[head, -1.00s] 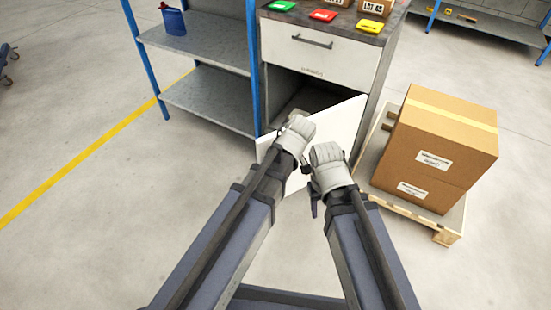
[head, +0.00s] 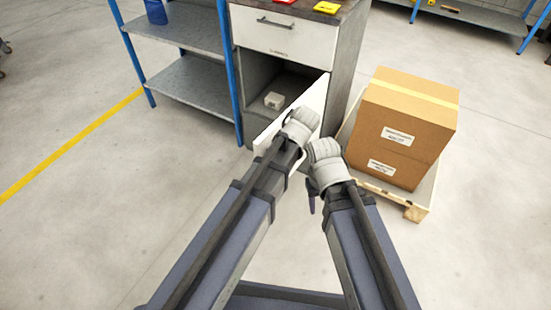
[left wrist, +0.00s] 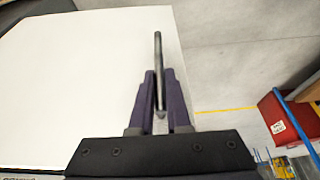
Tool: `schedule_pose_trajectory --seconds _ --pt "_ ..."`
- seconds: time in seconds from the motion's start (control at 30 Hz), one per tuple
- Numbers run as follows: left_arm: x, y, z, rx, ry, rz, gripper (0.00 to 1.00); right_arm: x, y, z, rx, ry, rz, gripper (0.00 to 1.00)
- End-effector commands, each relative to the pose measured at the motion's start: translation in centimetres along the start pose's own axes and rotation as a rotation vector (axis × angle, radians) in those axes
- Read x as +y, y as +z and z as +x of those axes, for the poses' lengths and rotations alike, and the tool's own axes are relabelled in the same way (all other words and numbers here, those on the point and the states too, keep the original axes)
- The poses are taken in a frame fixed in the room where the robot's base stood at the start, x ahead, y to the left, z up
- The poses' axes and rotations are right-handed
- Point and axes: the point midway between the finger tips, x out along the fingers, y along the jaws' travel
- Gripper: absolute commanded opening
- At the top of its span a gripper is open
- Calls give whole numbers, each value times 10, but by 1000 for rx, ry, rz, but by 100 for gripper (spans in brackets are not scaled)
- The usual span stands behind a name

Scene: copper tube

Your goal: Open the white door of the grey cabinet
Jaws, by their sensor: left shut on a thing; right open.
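The grey cabinet (head: 343,62) stands ahead of me in the head view. Its white door (head: 317,97) is swung well open, hinged on the cabinet's right side, and the lower compartment shows. In the left wrist view the white door (left wrist: 80,75) fills the left half. My left gripper (left wrist: 160,95) is shut on the dark bar handle (left wrist: 158,55) at the door's edge. In the head view its fingers are hidden behind the wrist. My right gripper (head: 312,200) is beside the left one, apart from the door, open; its fingers show only partly.
A white drawer (head: 275,33) above is closed. A blue-post shelf (head: 195,85) stands at left. Cardboard boxes (head: 400,125) on a pallet (head: 415,212) stand close at right. The floor at left is clear.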

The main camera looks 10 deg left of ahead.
Motion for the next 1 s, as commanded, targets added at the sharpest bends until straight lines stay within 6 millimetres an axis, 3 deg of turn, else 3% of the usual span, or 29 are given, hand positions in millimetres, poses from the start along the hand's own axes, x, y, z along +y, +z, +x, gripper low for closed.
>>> schedule_pose_trajectory --seconds 0.23,0.27,0.5,0.8,1.0 --pt "-2 0 0 -2 -3 1 0 0 0 0 0 0 0 50" --pt "-2 0 0 -2 -3 1 18 0 0 0 0 0 0 50" --pt "-1 0 0 -2 -1 1 45 0 0 0 0 0 0 50" --pt "0 -1 -1 -1 0 1 45 0 0 -1 0 0 0 50" --pt "-1 -9 -10 -1 0 1 45 1 1 -13 0 -2 1 50"
